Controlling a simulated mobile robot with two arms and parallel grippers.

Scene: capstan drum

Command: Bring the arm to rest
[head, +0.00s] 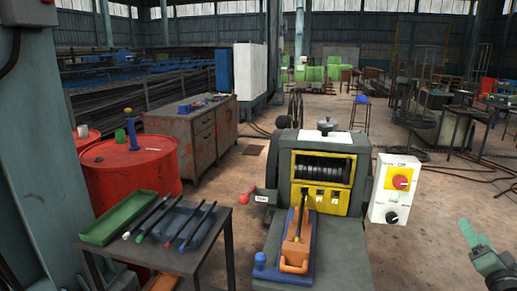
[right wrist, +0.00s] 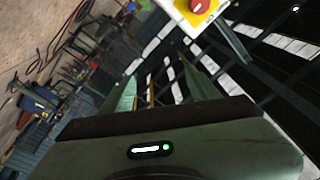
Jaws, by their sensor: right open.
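My right gripper (head: 467,232) is at the right edge of the head view, raised above the floor, with its green fingers pointing up and to the left. It is open, and in the right wrist view the two fingers (right wrist: 160,90) stand apart with nothing between them. It is to the right of the white control box (head: 396,188), clear of it. The capstan drum machine (head: 323,172), with a yellow front and a dark ribbed drum, stands in the middle. My left gripper is not in view.
An orange block with a handle (head: 296,240) lies on a blue plate in front of the machine. A grey table (head: 215,225) at left holds a green tray (head: 118,218) and several rods. Red barrels (head: 130,172) stand behind it. Floor between the control box and my right gripper looks clear.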

